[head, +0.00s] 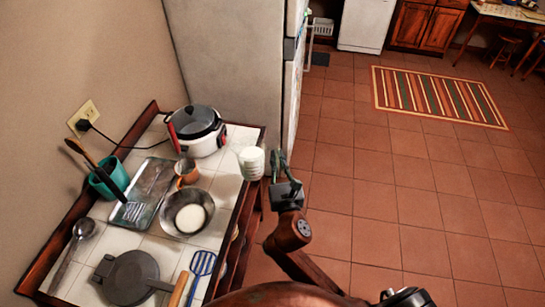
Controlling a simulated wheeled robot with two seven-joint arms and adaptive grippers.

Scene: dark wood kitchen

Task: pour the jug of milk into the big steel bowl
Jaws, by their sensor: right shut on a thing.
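The big steel bowl (168,219) stands on the tiled counter, with a round white patch like milk in its bottom. A white ribbed vessel (252,163), which I take for the jug of milk, is at the counter's right edge, right of and beyond the bowl. It looks upright; whether it touches the counter I cannot tell. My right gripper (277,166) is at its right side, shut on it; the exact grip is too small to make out. My left gripper is not in view.
A rice cooker (196,130), an orange-brown cup (187,172), a metal tray (152,187) and a teal utensil holder (110,178) crowd the counter. A grey round pan (131,277), a ladle (84,228) and a blue spatula (203,263) lie nearer. Open floor lies right.

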